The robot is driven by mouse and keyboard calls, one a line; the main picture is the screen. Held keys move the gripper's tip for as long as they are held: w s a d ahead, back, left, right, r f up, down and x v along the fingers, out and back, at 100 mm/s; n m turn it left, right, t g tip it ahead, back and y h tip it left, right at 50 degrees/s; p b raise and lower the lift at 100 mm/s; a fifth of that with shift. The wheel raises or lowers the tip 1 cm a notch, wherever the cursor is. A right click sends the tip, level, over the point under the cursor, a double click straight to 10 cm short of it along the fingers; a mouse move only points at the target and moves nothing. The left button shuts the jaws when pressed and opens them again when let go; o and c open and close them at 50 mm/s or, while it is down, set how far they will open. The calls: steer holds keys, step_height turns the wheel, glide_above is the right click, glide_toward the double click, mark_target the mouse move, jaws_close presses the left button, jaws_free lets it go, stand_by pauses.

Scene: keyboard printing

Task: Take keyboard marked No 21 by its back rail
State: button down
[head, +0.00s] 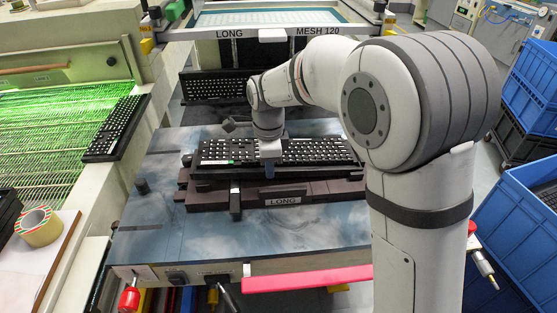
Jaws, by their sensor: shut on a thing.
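A black keyboard with pale key markings (318,150) sits on or just above the dark fixture labelled LONG (283,202), on the machine's grey-blue plate. No number 21 can be read on it. My gripper (270,164) comes down over the keyboard left of its middle and is shut on it. The gripper body hides part of the keys, and I cannot see exactly where the jaws hold it. A second black keyboard (213,86) is behind, below the screen frame. A third (117,128) lies at the right edge of the green-lit conveyor.
The screen frame marked LONG and MESH 120 (262,35) stands at the back. The green-lit conveyor (55,140) runs along the left. A tape roll (38,227) lies at lower left. A pink bar (305,279) runs along the plate's front edge. Blue crates (520,220) stand at right.

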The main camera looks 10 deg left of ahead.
steer(key=shift+r, duration=0.1)
stand_by(0.3)
step_height(320, 180, up, 10)
steer(key=shift+p, duration=0.35)
steer(key=c, duration=2)
jaws_free()
jaws_close()
